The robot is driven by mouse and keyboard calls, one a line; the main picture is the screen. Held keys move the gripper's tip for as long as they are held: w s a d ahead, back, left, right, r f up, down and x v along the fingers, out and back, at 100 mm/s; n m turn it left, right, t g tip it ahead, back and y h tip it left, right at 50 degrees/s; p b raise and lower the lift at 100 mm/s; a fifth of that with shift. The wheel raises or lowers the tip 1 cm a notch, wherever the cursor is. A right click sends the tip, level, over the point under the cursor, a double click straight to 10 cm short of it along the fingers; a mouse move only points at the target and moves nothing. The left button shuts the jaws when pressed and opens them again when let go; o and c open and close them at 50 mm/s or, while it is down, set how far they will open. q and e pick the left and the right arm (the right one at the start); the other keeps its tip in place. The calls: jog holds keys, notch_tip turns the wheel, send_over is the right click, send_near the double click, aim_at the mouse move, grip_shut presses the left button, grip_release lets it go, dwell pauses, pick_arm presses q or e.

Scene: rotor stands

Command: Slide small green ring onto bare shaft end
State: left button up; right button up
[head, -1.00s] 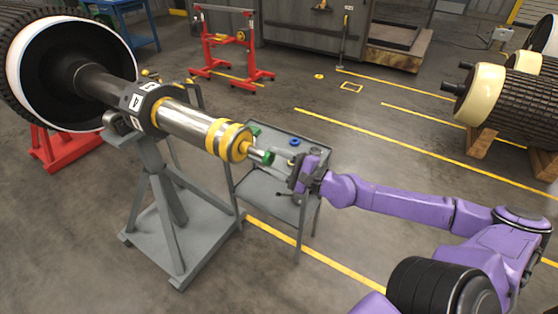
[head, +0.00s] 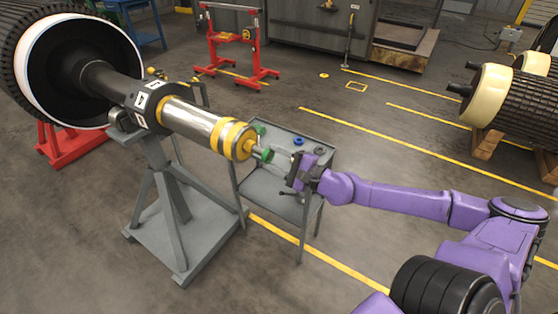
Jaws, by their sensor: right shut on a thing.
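The big shaft (head: 195,122) points right and toward me. It has yellow bands and a narrow yellow-and-silver end (head: 255,149). A small green ring (head: 267,156) is at the tip of this end. My right gripper (head: 272,159) comes in from the right, shut on the green ring. I cannot tell whether the ring is around the tip or just in front of it. My left gripper is not in view.
A grey cart (head: 283,187) stands behind and below the shaft end. On it are a blue ring (head: 298,141), a dark ring (head: 319,150) and another green piece (head: 259,128). A grey stand (head: 168,190) supports the shaft.

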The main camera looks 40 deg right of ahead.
aim_at(270, 156)
jog(key=shift+w+a, duration=0.3)
jog(key=shift+w, duration=0.3)
jog(key=shift+w+b, duration=0.3)
jog(key=shift+b, duration=0.05)
jog(key=shift+b+x, duration=1.05)
jog(key=shift+b, duration=1.25)
jog(key=o, duration=1.5)
